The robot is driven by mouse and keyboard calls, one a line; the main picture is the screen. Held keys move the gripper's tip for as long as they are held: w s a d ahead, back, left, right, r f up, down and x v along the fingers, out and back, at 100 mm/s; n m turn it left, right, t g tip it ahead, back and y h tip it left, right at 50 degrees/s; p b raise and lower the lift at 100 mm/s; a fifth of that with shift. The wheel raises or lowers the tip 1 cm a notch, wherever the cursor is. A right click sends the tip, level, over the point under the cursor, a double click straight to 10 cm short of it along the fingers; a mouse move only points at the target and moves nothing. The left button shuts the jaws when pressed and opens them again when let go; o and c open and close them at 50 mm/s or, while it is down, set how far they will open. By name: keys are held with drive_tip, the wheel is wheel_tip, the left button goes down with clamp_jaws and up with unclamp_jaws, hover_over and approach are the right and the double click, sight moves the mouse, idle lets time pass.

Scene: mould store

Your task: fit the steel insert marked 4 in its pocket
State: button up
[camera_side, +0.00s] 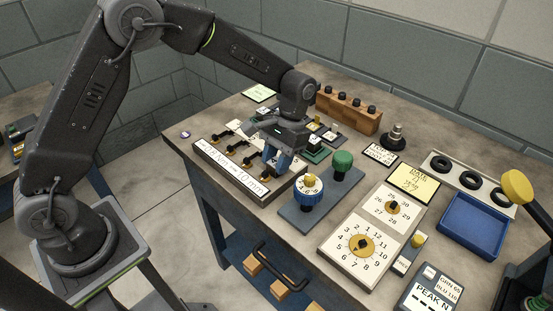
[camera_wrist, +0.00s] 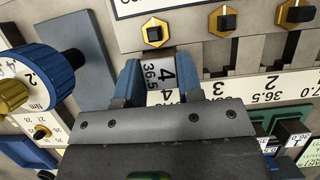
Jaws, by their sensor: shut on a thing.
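My gripper (camera_side: 277,158) is over the right part of the pocket board (camera_side: 215,155). In the wrist view, its blue fingers (camera_wrist: 157,66) are shut on the two sides of a steel insert (camera_wrist: 164,73) marked 4 and 36.5. The insert lies in line with a yellow hex clamp with a black knob (camera_wrist: 154,33) on the board. Dark slots (camera_wrist: 240,50) show to its right, and a strip of printed numbers (camera_wrist: 262,92) runs across the board. Fingers and gripper body hide the insert's lower sides, so I cannot tell whether it is seated.
A blue dial (camera_side: 311,194) and a green knob (camera_side: 343,160) stand on a grey plate close right of the gripper. Green-based blocks (camera_side: 318,153) lie just behind it. A wooden rack with black knobs (camera_side: 347,112) stands farther back. A blue tray (camera_side: 474,226) is at right.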

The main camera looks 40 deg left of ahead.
drive_tip(key=shift+f, duration=0.2)
drive_tip(key=shift+r, duration=0.25)
idle(0.4)
drive_tip(key=o, duration=1.6)
drive_tip(key=shift+c, duration=0.2)
drive_tip(key=shift+r, duration=3.75)
